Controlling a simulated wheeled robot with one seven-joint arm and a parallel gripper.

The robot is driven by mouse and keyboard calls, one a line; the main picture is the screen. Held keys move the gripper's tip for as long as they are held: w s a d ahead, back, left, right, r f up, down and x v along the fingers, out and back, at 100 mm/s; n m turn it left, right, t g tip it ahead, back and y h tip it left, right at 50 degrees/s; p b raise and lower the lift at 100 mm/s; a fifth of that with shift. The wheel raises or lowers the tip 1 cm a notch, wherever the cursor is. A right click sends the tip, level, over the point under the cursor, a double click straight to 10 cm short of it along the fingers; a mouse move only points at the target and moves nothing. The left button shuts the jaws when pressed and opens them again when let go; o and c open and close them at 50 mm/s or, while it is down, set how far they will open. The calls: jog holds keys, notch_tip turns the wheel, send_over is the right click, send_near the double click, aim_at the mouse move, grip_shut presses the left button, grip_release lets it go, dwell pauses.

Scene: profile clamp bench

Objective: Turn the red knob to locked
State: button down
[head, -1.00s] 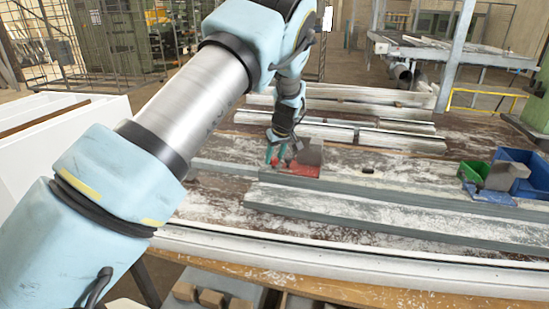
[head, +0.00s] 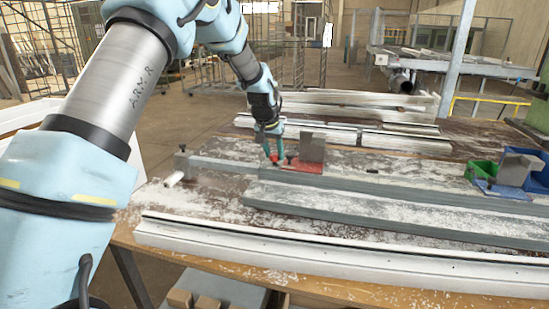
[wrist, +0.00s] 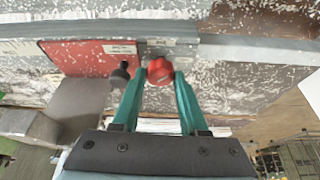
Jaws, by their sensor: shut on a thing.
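The red knob (wrist: 160,70) sits between the teal fingertips of my gripper (wrist: 160,77) in the wrist view. The fingers are shut on its sides. In the head view my gripper (head: 274,156) points down at the left end of the red plate (head: 305,168), and the knob is small there. The red plate (wrist: 93,58) lies left of the knob in the wrist view, with a dark round-headed peg (wrist: 121,72) between them. White labels (wrist: 120,49) are near the knob, but their words are too small to read. I cannot tell which setting the knob is at.
A grey block (head: 312,148) stands on the red plate. Long grey and white profiles (head: 370,213) lie across the dusty bench. A small white cylinder (head: 173,179) lies at the left.

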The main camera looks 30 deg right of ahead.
jog(key=m, duration=0.2)
jog(key=m+g+h, duration=0.1)
jog(key=m, duration=0.1)
jog(key=shift+w+a+m, duration=0.1)
jog(key=shift+w+m, duration=0.1)
jog(key=shift+m, duration=0.1)
jog(key=shift+m+g, duration=0.9)
jog(key=shift+m, duration=0.8)
jog(key=shift+f, duration=0.1)
jog(key=shift+c, duration=2.2)
grip_release()
jog(key=b+v, duration=0.3)
jog(key=v, duration=0.8)
jog(key=shift+b, duration=0.3)
jog(key=shift+f, duration=0.1)
